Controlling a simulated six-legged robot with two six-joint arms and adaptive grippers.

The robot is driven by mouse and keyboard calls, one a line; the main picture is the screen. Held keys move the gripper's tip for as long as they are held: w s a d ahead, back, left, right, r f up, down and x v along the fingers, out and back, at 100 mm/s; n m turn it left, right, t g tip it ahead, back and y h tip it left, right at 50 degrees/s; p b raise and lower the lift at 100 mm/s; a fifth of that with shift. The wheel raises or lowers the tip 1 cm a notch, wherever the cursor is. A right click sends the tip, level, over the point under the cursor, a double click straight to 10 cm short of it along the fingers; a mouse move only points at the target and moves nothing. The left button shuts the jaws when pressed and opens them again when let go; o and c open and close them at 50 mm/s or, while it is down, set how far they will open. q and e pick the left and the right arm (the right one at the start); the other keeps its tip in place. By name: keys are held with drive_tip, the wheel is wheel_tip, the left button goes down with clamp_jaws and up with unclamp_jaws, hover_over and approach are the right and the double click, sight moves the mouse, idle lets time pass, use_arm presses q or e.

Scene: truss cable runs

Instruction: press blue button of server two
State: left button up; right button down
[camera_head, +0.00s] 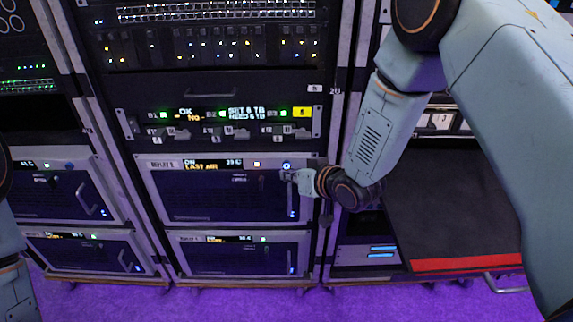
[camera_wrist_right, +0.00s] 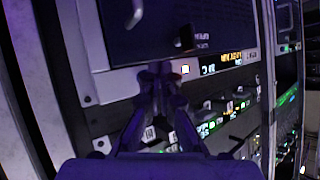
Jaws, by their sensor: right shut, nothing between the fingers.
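A server (camera_head: 225,193) with a light front frame and dark mesh panel sits in the middle rack; its small label is too blurred to read surely. On its top strip are a lit display (camera_head: 213,163), a small orange-white lit square (camera_head: 257,164) and a round blue-ringed button (camera_head: 286,166). My right gripper (camera_head: 287,175) is shut and empty, its tips just below the blue button; contact cannot be told. In the right wrist view the shut tips (camera_wrist_right: 160,71) are over the strip beside the lit square (camera_wrist_right: 185,69), and the blue button is not visible there. My left gripper is out of view.
A similar server (camera_head: 245,258) sits below, and others (camera_head: 70,195) stand in the left rack. A unit with displays and latches (camera_head: 217,124) is above. At right a dark shelf (camera_head: 450,215) with a red edge juts out.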

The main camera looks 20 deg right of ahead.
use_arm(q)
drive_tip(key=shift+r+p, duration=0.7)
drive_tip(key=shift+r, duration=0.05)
use_arm(e)
drive_tip(key=s, duration=0.2)
drive_tip(key=s+a, duration=0.1)
drive_tip(key=s, duration=0.2)
drive_tip(key=shift+a, duration=0.2)
idle(0.4)
